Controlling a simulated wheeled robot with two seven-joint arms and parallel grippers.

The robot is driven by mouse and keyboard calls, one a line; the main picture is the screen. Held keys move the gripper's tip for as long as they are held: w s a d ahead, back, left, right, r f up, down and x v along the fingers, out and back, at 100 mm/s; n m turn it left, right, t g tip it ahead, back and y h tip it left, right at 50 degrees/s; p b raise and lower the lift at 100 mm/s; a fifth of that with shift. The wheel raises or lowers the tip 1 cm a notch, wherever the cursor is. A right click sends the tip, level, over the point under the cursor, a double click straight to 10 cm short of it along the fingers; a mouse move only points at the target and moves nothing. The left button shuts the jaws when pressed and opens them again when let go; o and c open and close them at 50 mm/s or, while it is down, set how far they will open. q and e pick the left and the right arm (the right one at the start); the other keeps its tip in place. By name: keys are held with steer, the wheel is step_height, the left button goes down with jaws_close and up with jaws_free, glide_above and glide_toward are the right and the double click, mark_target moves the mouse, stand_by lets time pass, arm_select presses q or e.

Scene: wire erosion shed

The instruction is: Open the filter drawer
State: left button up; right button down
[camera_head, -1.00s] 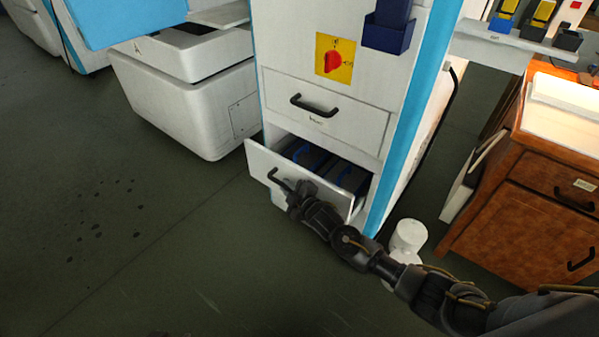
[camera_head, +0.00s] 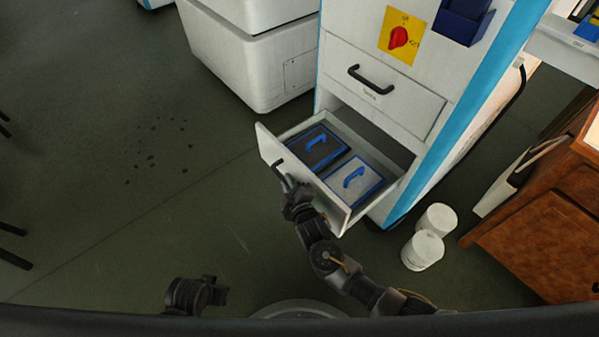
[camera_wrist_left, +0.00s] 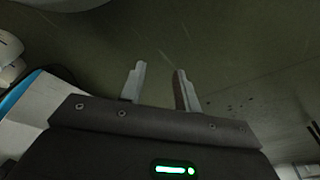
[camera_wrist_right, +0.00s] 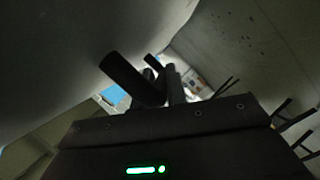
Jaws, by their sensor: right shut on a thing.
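The filter drawer (camera_head: 325,199) is the lower drawer of the white and blue cabinet, and it stands pulled well out. Inside lie two flat filters with blue rims and blue handles, one dark (camera_head: 310,155) and one pale (camera_head: 370,184). My right gripper (camera_head: 287,184) is at the drawer front, shut on its dark handle (camera_head: 277,168). In the right wrist view the dark handle bar (camera_wrist_right: 132,78) lies at the fingers. My left gripper (camera_wrist_left: 160,85) is open and empty over the floor; part of my left arm shows low in the head view.
A closed upper drawer (camera_head: 385,88) with a black handle sits above. Two white tubs (camera_head: 423,250) stand on the floor right of the cabinet, near a wooden cabinet (camera_head: 540,245).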

arm_select(q)
steer(key=shift+f, duration=0.35)
arm_select(e)
steer(key=shift+s+a, duration=0.4)
steer(key=shift+a, duration=0.05)
steer(key=c, duration=1.4)
jaws_free()
